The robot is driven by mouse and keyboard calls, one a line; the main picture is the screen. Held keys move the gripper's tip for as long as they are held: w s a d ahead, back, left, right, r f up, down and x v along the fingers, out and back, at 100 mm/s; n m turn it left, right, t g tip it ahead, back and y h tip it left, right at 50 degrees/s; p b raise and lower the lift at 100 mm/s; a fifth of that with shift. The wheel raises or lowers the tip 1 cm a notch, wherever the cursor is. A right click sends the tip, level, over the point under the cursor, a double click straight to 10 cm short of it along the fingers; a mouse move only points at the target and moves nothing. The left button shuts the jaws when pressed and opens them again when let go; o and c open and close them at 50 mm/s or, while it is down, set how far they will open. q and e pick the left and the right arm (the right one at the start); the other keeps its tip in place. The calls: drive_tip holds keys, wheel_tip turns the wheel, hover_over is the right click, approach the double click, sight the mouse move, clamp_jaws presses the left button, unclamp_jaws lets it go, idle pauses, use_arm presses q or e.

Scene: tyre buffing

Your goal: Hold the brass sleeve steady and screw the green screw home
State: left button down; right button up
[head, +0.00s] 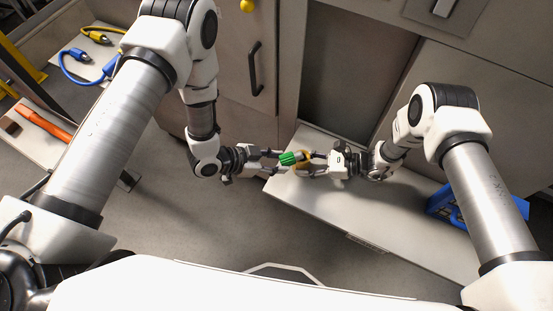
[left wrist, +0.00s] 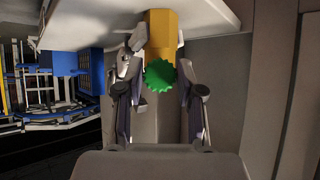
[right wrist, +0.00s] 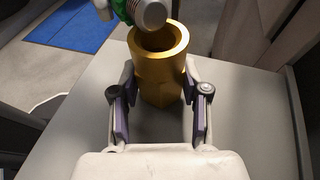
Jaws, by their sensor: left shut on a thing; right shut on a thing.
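The brass sleeve (head: 303,156) is held over the grey worktop, its open mouth facing the camera in the right wrist view (right wrist: 158,75). My right gripper (head: 317,159) is shut on the sleeve, one finger on each side. The green screw (head: 288,158) has a ribbed green head, seen end-on in the left wrist view (left wrist: 159,75) with the sleeve behind it. My left gripper (head: 275,160) is shut on the screw. In the right wrist view the screw's grey threaded end (right wrist: 151,13) shows outside the sleeve, beside its mouth. Whether they touch I cannot tell.
The grey worktop (head: 350,215) lies under the right gripper, with a blue crate (head: 440,203) at its right end. Cabinets with a dark handle (head: 254,70) stand behind.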

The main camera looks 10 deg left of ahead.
use_arm(q)
drive_tip(key=shift+s+f, duration=0.1)
drive_tip(key=shift+f, duration=2.25)
idle(0.5)
